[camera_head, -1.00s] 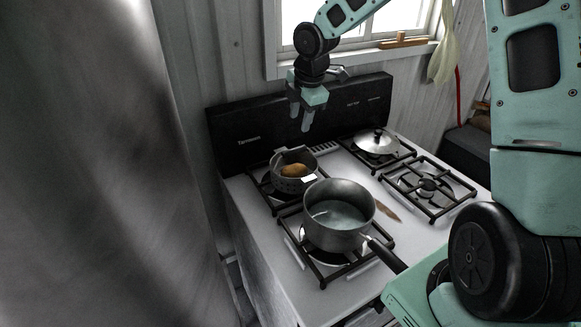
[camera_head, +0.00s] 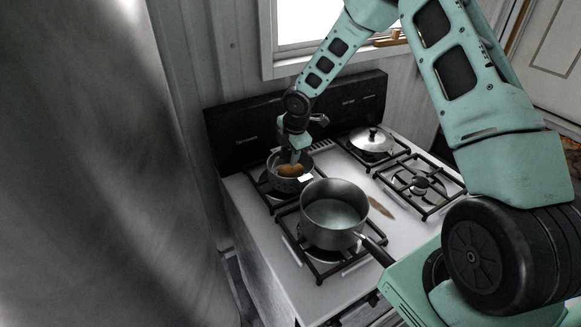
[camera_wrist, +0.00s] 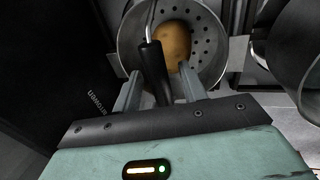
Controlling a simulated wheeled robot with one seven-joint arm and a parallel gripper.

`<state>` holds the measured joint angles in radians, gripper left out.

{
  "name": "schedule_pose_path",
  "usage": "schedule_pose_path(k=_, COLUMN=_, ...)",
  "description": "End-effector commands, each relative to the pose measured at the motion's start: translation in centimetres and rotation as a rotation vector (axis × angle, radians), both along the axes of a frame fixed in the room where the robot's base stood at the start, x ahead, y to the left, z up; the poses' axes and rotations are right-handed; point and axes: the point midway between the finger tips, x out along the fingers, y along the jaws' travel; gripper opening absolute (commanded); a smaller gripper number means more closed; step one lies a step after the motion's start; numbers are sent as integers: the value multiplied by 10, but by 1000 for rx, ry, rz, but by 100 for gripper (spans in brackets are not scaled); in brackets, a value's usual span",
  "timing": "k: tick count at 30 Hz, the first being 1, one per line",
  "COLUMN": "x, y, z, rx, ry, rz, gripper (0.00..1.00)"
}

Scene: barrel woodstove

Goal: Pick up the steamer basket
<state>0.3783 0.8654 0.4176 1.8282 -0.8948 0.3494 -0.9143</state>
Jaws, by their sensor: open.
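The steamer basket (camera_head: 289,184) is a small grey perforated metal bowl on the back left burner. In the wrist view the basket (camera_wrist: 211,50) shows its holes and a brown potato-like item (camera_wrist: 173,44) inside. A thin metal rod with a black handle (camera_wrist: 152,68) rises from it toward the camera. My gripper (camera_head: 291,157) is just above the basket, pointing down, over its back rim. In the wrist view my open gripper (camera_wrist: 160,82) has one finger on each side of the black handle. I cannot tell whether either finger touches it.
A larger grey saucepan (camera_head: 334,214) with a long handle stands on the front left burner, close to the basket. A lidded pan (camera_head: 371,141) sits at the back right. The front right burner (camera_head: 422,187) is empty. The black stove backsplash (camera_head: 235,137) rises behind the basket.

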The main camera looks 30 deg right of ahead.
Motion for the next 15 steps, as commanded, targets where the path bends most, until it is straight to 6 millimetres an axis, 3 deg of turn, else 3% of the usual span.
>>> schedule_pose_path(k=7, x=1, y=0, z=-3, rx=0, ry=-1, rz=0, gripper=42)
schedule_pose_path(k=12, x=1, y=0, z=-2, rx=0, ry=-1, rz=0, gripper=0)
schedule_pose_path(k=15, x=1, y=0, z=-2, rx=0, ry=-2, rz=1, gripper=0)
